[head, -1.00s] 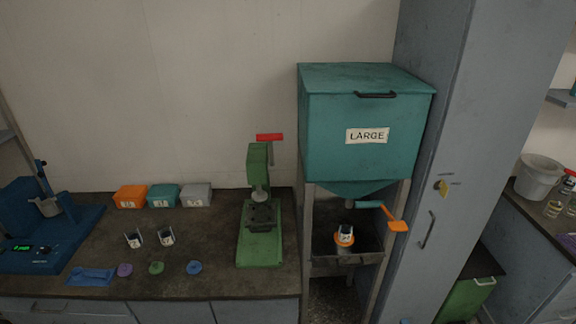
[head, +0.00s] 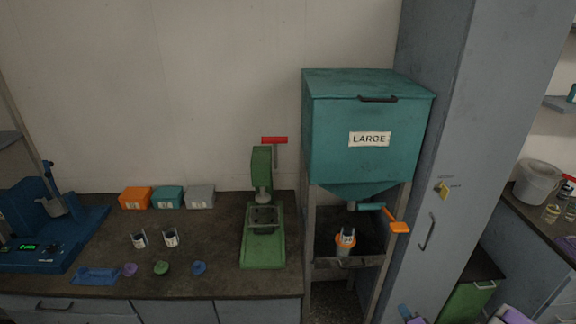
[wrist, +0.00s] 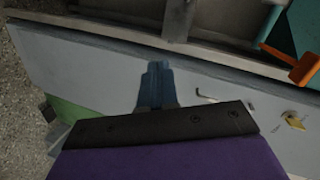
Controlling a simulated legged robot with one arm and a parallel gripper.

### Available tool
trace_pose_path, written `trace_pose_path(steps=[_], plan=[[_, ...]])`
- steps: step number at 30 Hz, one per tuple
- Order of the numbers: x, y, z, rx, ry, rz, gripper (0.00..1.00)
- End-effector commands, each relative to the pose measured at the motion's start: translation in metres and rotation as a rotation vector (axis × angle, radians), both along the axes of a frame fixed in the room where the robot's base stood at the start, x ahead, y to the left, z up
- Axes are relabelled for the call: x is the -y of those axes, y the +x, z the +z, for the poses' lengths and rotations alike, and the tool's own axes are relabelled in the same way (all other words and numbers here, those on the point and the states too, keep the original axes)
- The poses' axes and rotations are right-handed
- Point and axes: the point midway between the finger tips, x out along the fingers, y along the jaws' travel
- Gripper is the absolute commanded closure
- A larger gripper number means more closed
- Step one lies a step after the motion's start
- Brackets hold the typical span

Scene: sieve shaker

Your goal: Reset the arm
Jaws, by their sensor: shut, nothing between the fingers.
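My gripper (wrist: 155,82) shows in the wrist view with its blue fingers together and nothing between them, in front of the grey cabinet (wrist: 90,75). The teal shaker (head: 362,110), labelled LARGE, stands left of the cabinet. Its orange-ended handle (head: 397,227) also shows at the upper right of the wrist view (wrist: 304,68). A cup with an orange base (head: 344,247) stands under the shaker.
The bench (head: 215,235) at left holds a green press (head: 263,215), a blue balance (head: 45,230), several small boxes, two cups and coloured lids. A tall grey cabinet (head: 470,120) stands right of the shaker. A green bin (head: 470,300) is low at right.

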Motion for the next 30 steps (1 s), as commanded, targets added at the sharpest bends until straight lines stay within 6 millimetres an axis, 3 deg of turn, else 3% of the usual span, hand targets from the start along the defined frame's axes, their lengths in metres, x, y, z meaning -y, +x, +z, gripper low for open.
trace_pose_path(steps=[6,15,23,30], plan=[[-0.001,0.03,0.041,-0.149,-0.205,0.065,1.0],[-0.017,0.037,0.101,-0.362,-0.446,0.149,1.0],[-0.044,0.017,0.161,-0.541,-0.618,0.229,1.0],[-0.072,-0.022,0.217,-0.699,-0.731,0.314,1.0]])
